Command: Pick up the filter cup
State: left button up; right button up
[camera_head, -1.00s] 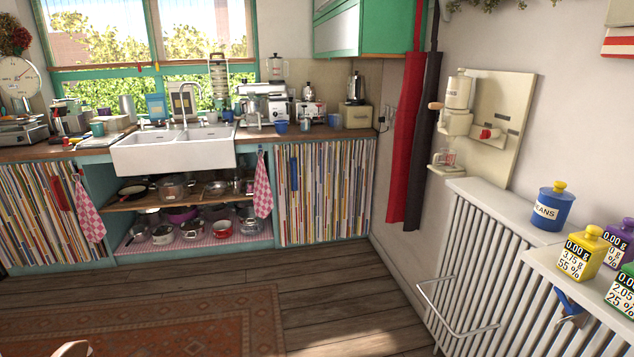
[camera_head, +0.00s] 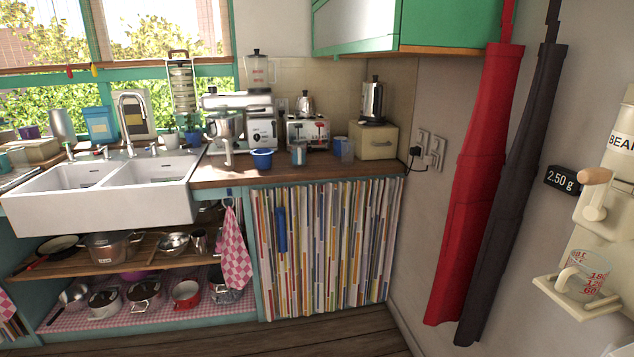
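No object is plainly recognisable as the filter cup, and I cannot tell which item it is. Candidates on the wooden counter are a small blue cup (camera_head: 262,158), a silver metal cup (camera_head: 298,153) to its right, and a blue cup (camera_head: 341,146) with a clear cup (camera_head: 347,151) beside it. A clear measuring cup (camera_head: 590,275) with red markings stands on the small shelf of the wall-mounted grinder (camera_head: 606,215) at the right. Neither of my grippers is in view.
A coffee machine (camera_head: 238,122), toaster (camera_head: 308,132) and cream box (camera_head: 376,142) line the counter's back. A white sink (camera_head: 97,196) is at left. Red (camera_head: 476,190) and dark (camera_head: 512,190) aprons hang at right.

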aim_at(262, 157)
jog(key=i, duration=2.15)
